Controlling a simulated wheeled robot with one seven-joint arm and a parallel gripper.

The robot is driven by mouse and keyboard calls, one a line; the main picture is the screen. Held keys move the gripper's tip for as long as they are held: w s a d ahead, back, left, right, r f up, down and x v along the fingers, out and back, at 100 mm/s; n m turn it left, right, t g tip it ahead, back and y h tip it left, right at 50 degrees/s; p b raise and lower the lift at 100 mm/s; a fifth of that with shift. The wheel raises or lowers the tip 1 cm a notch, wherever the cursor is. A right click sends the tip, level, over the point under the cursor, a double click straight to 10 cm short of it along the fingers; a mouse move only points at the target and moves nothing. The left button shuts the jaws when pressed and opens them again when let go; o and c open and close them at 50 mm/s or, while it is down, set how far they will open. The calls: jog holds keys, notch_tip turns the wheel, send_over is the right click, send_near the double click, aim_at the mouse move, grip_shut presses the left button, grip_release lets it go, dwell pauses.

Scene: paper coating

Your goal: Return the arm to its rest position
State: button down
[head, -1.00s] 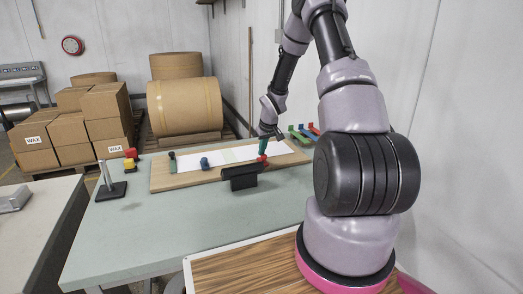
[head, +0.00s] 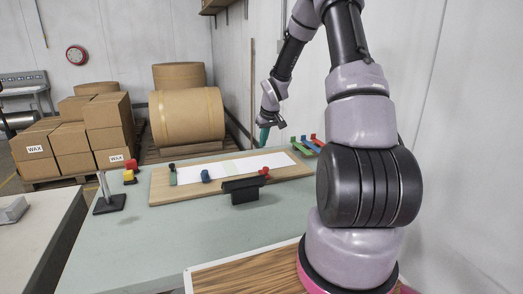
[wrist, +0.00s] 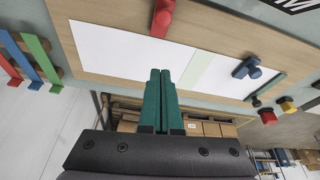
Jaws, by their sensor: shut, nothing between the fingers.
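My gripper (head: 264,135) hangs above the back right part of the wooden board, clear of it. In the wrist view its two green fingers (wrist: 159,102) are pressed together with nothing between them. My arm rises from the right side of the head view and bends down to the gripper. Below it a white sheet (head: 225,168) lies on the wooden board (head: 162,190). A red knob (head: 264,171) is at the right of the sheet; it shows in the wrist view (wrist: 162,18) too. A blue knob (head: 205,175) sits on the sheet.
A black block (head: 243,192) stands at the board's front edge. A dark-green piece (head: 172,176) is at the board's left end. A metal post on a black base (head: 109,204) stands left. Coloured bars (head: 308,146) lie behind right. The green table's front left (head: 140,250) is clear.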

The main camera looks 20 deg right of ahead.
jog(key=shift+s+r, duration=0.15)
jog(key=shift+r, duration=0.25)
jog(key=s+a+r+m+t+h, duration=0.1)
jog(key=s+a+r+m, duration=0.1)
jog(key=s+r, duration=0.7)
jog(key=s+a+r+m, duration=0.1)
jog(key=s+a+r, duration=0.3)
jog(key=r, duration=0.8)
jog(key=s+a+r+m+t+y, duration=0.1)
jog(key=s+r, duration=0.3)
jog(key=s, duration=0.6)
jog(key=s+a+r+m+t+y, duration=0.1)
jog(key=s+a+r+m, duration=0.1)
jog(key=s, duration=0.9)
notch_tip(320, 180, up, 2)
jog(key=shift+s+a, duration=0.25)
jog(key=shift+a, duration=0.3)
